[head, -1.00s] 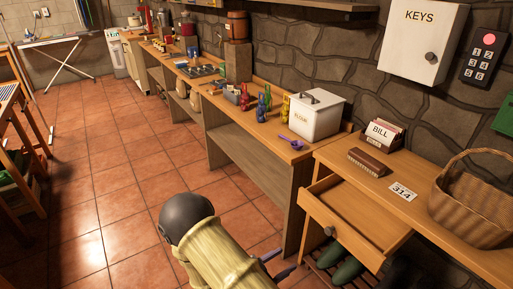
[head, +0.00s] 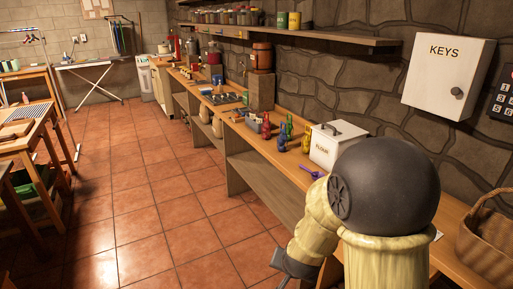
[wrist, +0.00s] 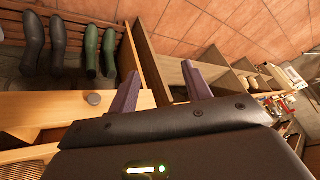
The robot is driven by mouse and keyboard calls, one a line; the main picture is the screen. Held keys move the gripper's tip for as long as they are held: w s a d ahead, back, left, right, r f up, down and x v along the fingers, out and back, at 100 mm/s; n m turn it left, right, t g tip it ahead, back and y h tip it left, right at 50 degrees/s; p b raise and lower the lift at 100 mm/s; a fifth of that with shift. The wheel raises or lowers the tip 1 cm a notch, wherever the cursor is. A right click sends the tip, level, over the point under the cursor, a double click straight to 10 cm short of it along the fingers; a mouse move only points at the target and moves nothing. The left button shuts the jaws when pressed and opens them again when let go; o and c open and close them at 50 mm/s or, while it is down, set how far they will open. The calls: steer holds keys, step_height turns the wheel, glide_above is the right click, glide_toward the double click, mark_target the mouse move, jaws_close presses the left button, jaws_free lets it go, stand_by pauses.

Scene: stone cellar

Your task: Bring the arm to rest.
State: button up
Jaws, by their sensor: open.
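My arm (head: 365,215) is bent, with its dark round joint large at the lower right of the head view. It hides much of the near table and the drawer. My gripper (wrist: 160,88) shows in the wrist view with its two purple fingers spread and nothing between them. In the head view only a dark part of it shows low beside the arm. In the wrist view the wooden drawer front (wrist: 65,112) with its round knob lies just left of the fingers; I cannot tell if they touch.
Several boots (wrist: 60,50) stand on a rack below. The flour box (head: 336,146) and bottles stand on the long counter behind my arm. A wicker basket (head: 489,240) is at the right, below the keys cabinet (head: 448,75). The tiled floor (head: 160,190) at left is clear.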

steer(key=s+d+r+n+g, duration=0.2)
steer(key=s+d+r, duration=0.1)
steer(key=s, duration=0.3)
steer(key=s+d+r+n+g, duration=0.1)
steer(key=s+d+r+n, duration=0.15)
steer(key=s, duration=0.35)
step_height(320, 180, up, 13)
steer(key=p, duration=1.3)
steer(key=shift+w+d+r+g+p, duration=0.15)
steer(key=shift+d+g+p, duration=0.15)
steer(key=shift+d+p, duration=0.1)
